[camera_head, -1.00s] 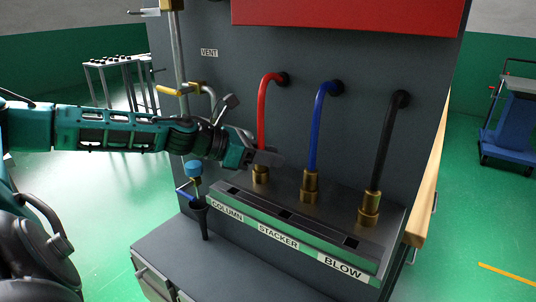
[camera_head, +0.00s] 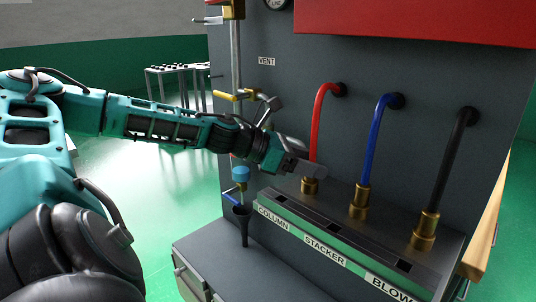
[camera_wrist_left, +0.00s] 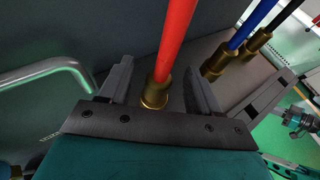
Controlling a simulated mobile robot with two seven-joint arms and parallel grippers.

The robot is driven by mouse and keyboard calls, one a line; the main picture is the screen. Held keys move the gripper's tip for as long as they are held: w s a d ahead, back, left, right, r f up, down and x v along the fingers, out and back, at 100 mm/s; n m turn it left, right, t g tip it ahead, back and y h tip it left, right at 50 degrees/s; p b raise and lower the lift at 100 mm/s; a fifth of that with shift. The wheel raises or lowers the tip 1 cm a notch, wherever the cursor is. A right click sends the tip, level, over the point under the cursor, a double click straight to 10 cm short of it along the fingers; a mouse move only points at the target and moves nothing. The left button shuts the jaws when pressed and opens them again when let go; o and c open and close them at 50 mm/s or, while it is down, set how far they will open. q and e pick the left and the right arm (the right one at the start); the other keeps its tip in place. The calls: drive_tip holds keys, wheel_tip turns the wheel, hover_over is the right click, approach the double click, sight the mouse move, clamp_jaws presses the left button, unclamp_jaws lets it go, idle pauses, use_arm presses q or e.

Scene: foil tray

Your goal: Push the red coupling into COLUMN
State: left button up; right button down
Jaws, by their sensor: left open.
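The red hose (camera_head: 319,120) curves down from the wall panel to a brass coupling (camera_head: 310,185) on the sloped metal ledge, behind the COLUMN label (camera_head: 273,220). My left gripper (camera_head: 308,168) is at the red hose just above that coupling. In the left wrist view my open left gripper (camera_wrist_left: 158,72) has one finger on each side of the red hose (camera_wrist_left: 175,38), with its coupling (camera_wrist_left: 156,95) showing between them. No grip on the hose shows. The fingers hide part of the hose in the head view.
A blue hose (camera_head: 375,140) and a black hose (camera_head: 450,160) end in brass couplings to the right, behind STACKER (camera_head: 324,249) and BLOW (camera_head: 390,286). Dark slots line the ledge. A yellow-handled valve (camera_head: 228,96), a blue-capped fitting (camera_head: 240,173) and a black funnel (camera_head: 242,222) stand left.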

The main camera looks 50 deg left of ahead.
use_arm(q)
drive_tip(key=b+v, duration=0.2)
drive_tip(key=v, duration=0.8)
drive_tip(key=shift+s, duration=0.15)
use_arm(e)
drive_tip(key=shift+w+a+f, duration=0.25)
drive_tip(key=shift+w+a, duration=0.3)
drive_tip(key=shift+a, duration=0.05)
use_arm(q)
drive_tip(key=shift+a, duration=0.2)
use_arm(e)
drive_tip(key=shift+s, duration=0.1)
